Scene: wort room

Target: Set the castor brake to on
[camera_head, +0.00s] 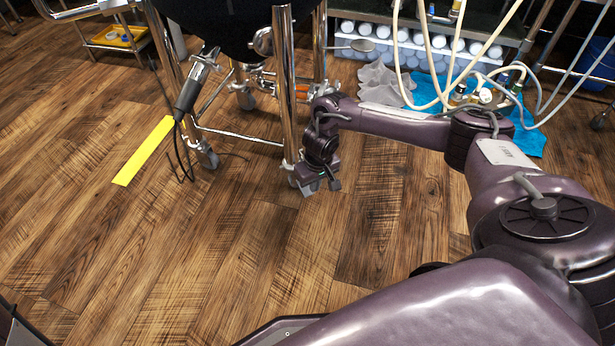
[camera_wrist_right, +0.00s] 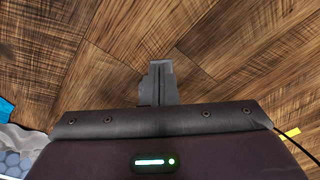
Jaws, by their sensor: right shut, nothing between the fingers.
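A wheeled vessel frame with shiny legs (camera_head: 285,85) stands at the top middle. The foot of its front leg ends in a castor (camera_head: 291,170), partly hidden beside my right gripper. Another castor (camera_head: 207,155) shows clearly at the left leg, and one more (camera_head: 246,99) farther back. I cannot make out the brake lever or its setting. My right gripper (camera_head: 309,189) points down, just right of the front leg and low over the floor; I cannot tell whether it touches the castor. In the wrist view its fingers (camera_wrist_right: 160,68) are shut and empty above bare floor. My left gripper is out of view.
A yellow floor strip (camera_head: 145,150) lies left of the frame. A hand-held tool with a cable (camera_head: 190,92) hangs at the left leg. A blue cloth (camera_head: 525,138) with hoses lies at the right. The wooden floor (camera_head: 200,250) in front is clear.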

